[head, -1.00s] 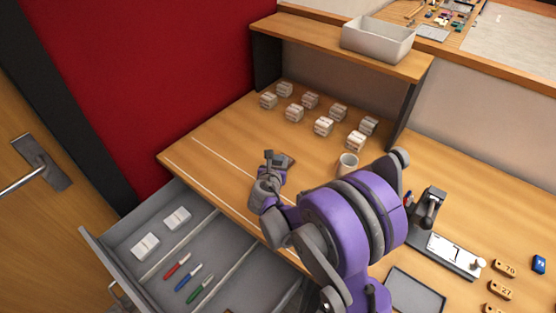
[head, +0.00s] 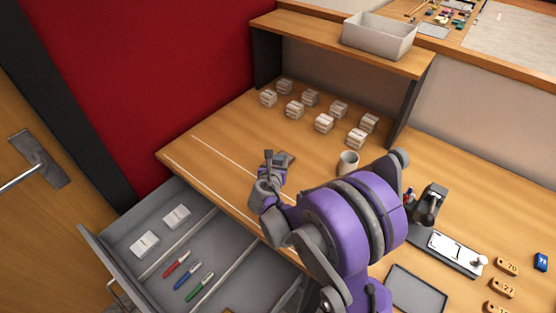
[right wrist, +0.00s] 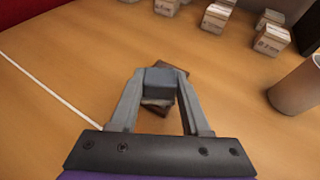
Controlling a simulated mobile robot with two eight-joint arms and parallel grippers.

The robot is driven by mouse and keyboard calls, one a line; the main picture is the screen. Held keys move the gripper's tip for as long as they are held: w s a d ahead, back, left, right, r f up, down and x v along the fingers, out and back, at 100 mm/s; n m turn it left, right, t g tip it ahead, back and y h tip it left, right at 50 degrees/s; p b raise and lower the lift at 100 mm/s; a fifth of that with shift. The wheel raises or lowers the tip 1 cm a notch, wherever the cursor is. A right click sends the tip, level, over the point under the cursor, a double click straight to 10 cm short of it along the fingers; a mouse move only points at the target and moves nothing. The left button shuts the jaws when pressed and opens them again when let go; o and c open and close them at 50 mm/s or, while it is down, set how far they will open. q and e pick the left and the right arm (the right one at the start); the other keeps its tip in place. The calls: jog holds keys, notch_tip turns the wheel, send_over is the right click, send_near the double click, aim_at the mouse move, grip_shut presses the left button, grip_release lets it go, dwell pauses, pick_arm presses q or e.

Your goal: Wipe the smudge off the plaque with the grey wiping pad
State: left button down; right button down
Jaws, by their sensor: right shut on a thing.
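My right gripper (head: 279,157) is low over the desk, left of the white cup. In the right wrist view its fingers (right wrist: 160,88) are shut on the grey wiping pad (right wrist: 160,79). A dark brown plaque (right wrist: 157,109) lies under the pad, mostly covered by it and the fingers. A corner of it shows beside the gripper in the head view (head: 290,155). The smudge cannot be seen. Whether the pad touches the plaque is hard to tell. My left gripper is not in view.
A cup (head: 348,163) stands right of the gripper. Several small boxes (head: 324,123) stand behind it. An open drawer (head: 150,262) with pens and white blocks is at the front left. A marking machine (head: 430,205) and number tags (head: 507,266) are at the right. The desk's left part is clear.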

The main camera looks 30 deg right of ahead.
jog(key=shift+f+b, duration=0.3)
jog(key=shift+f, duration=0.15)
jog(key=shift+w+d+r, duration=0.1)
jog(key=shift+w+d, duration=0.25)
jog(key=shift+d, duration=0.35)
jog(key=shift+w+d+r, duration=0.1)
jog(key=shift+w+d, duration=0.2)
jog(key=shift+d, duration=0.4)
jog(key=shift+w+d+f+b, duration=0.1)
jog(key=shift+w+d+b, duration=0.2)
jog(key=shift+d, duration=0.3)
jog(key=shift+w+d+f+b, duration=0.1)
jog(key=shift+w+d+b, duration=0.15)
jog(key=shift+d, duration=0.35)
